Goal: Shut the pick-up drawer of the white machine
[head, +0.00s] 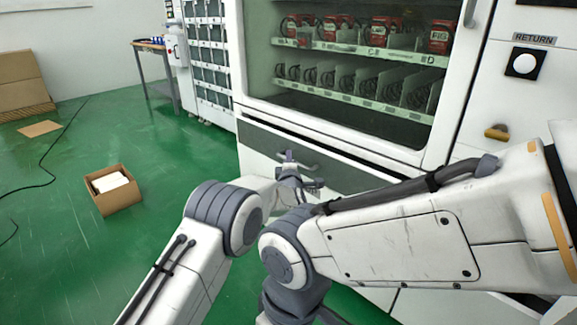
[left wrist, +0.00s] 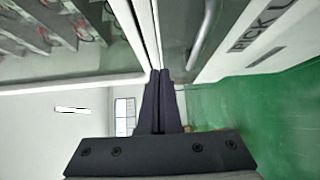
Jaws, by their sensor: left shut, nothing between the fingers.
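The white machine (head: 462,150) stands ahead with a glass front. Its pick-up drawer (head: 258,138) is the low grey-panelled section below the glass, with a dark gap along its top. My left gripper (head: 287,157) is in front of this drawer. In the left wrist view the gripper (left wrist: 162,74) is shut and empty, its fingertips close to a pale edge beside a grey panel. I cannot tell if they touch. That view also shows a grey bar handle and part of a "PICK" label on the machine. My right arm crosses the lower part of the drawer; its gripper is out of view.
An open cardboard box (head: 118,197) sits on the green floor at the left. Cables lie farther left. A small table (head: 152,48) and a rack of bins (head: 207,60) stand behind. The floor between box and machine is clear.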

